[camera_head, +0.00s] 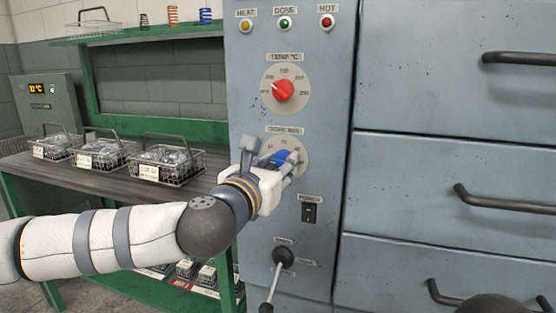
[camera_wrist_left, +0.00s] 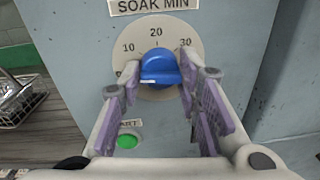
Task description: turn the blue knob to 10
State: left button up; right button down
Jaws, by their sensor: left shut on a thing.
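The blue knob (camera_wrist_left: 160,68) sits on a round dial (camera_wrist_left: 186,28) marked 10, 20 and 30 under a SOAK MIN label. A white mark on the knob points left, below the 10. In the head view the blue knob (camera_head: 279,157) is partly hidden by my left gripper (camera_head: 284,166). My left gripper is shut on the knob; in the left wrist view its purple-padded fingers (camera_wrist_left: 160,84) stand on either side of it. My right gripper is not in view.
A red temperature knob (camera_head: 283,90) is above, with indicator lights higher up. A black rocker switch (camera_head: 311,211) and a lever (camera_head: 283,256) are below. A green button (camera_wrist_left: 129,139) is under the dial. Wire baskets (camera_head: 168,160) stand left; drawer handles (camera_head: 500,202) protrude right.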

pick_arm(q)
jog(key=m, duration=0.1)
jog(key=m+p, duration=0.1)
jog(key=m, duration=0.1)
jog(key=m+p, duration=0.1)
jog(key=shift+r+m, duration=0.3)
jog(key=shift+f+m+y+p, duration=0.1)
jog(key=shift+m+y+p, duration=0.2)
jog(key=shift+m, duration=0.5)
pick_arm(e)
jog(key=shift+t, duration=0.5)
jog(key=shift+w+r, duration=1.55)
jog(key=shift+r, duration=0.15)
pick_arm(q)
jog(key=shift+f, duration=0.1)
jog(key=o, duration=1.1)
jog(key=v, duration=1.2)
jog(key=shift+a, duration=0.1)
